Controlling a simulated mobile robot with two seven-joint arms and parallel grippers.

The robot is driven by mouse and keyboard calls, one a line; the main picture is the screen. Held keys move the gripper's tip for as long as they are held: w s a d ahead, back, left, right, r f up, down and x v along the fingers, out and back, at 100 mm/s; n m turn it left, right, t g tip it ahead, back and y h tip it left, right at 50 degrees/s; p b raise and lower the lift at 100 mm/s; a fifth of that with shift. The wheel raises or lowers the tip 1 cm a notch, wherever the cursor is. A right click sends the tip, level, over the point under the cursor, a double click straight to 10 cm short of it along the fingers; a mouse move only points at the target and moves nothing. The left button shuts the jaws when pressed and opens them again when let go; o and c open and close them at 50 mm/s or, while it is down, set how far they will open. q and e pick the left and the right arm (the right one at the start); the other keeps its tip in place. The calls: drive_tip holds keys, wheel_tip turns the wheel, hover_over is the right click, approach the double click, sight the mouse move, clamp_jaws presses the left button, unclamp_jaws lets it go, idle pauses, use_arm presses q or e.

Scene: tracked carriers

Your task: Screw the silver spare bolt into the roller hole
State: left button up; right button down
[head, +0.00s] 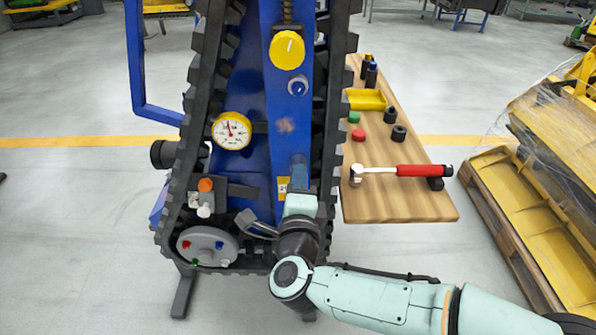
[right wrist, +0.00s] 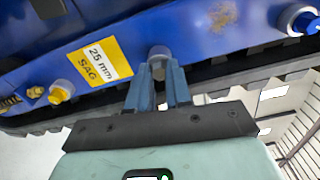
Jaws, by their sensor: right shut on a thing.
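My right gripper (head: 299,163) reaches up to the blue side frame of the tracked carrier (head: 240,165), just beside the yellow label. In the right wrist view its two blue fingers (right wrist: 159,92) are shut on a small silver-grey round piece (right wrist: 160,53), which looks like the silver bolt. Its far end is at the blue frame; I cannot tell whether it sits in a hole or only touches. The roller hole itself is not visible behind the bolt and fingers. My left gripper is not in view.
A grey wheel (head: 192,246) with red, blue and green bolts sits low on the carrier. A wooden bench (head: 405,205) at right holds a red-handled hammer (head: 412,170), a yellow tray (head: 366,99) and small parts. The black track surrounds the frame.

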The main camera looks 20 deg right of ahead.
drive_tip(key=shift+m, duration=0.3)
drive_tip(key=c, duration=1)
unclamp_jaws()
drive_tip(key=shift+o, duration=0.2)
